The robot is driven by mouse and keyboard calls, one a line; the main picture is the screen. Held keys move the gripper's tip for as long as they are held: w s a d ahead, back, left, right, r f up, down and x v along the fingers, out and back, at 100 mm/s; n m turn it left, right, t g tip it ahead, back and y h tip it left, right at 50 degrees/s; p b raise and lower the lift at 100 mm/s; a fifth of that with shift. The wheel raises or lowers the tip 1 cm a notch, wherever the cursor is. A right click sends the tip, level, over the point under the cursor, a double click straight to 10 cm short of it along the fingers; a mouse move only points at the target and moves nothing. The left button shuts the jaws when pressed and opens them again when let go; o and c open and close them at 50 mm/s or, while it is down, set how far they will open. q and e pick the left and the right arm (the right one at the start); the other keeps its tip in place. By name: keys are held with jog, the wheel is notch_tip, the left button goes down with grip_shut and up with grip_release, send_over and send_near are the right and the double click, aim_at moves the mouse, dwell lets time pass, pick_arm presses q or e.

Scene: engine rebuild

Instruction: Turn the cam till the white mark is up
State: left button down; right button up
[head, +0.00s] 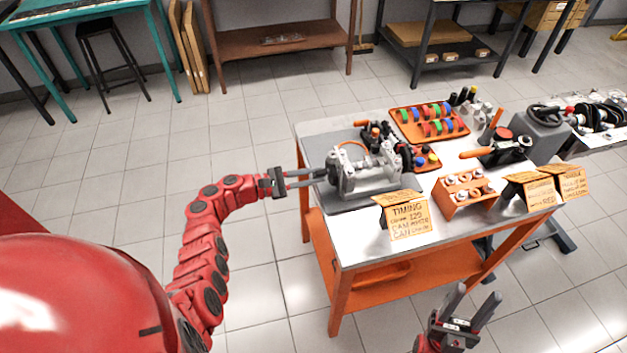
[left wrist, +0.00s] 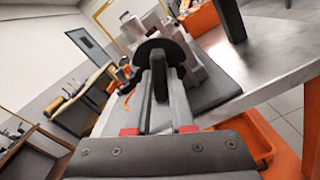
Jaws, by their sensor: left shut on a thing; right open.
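A silver engine block fixture (head: 368,176) stands on a grey mat near the left end of the workbench. In the left wrist view the cam's black round end (left wrist: 150,47) sticks out of the block (left wrist: 195,68). My left gripper (head: 318,176) reaches in from the left and is shut on this cam end, which also shows between the fingers in the left wrist view. I cannot make out the white mark in either view. My right gripper (head: 471,302) is open and empty, low in front of the bench.
The workbench (head: 345,250) also holds an orange tray (head: 405,128) of coloured parts, an orange rack (head: 463,195) and tools. A cardboard sign reading TIMING (head: 408,219) stands at the front edge. The floor left of the bench is clear.

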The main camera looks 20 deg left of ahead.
pick_arm(q)
jog(key=m+b, duration=0.5)
jog(key=b, duration=0.1)
jog(key=m+b, duration=0.5)
jog(key=b, duration=0.1)
jog(key=shift+w+f, duration=0.1)
jog(key=shift+f, duration=0.1)
jog(key=shift+r+m+b, duration=0.25)
jog(key=shift+m+b, duration=0.65)
jog(key=shift+b, duration=0.1)
jog(key=c, duration=0.8)
grip_release()
jog(key=shift+r, duration=0.1)
jog(key=b+v, duration=0.1)
jog(key=v, duration=1.6)
jog(key=shift+a, duration=0.2)
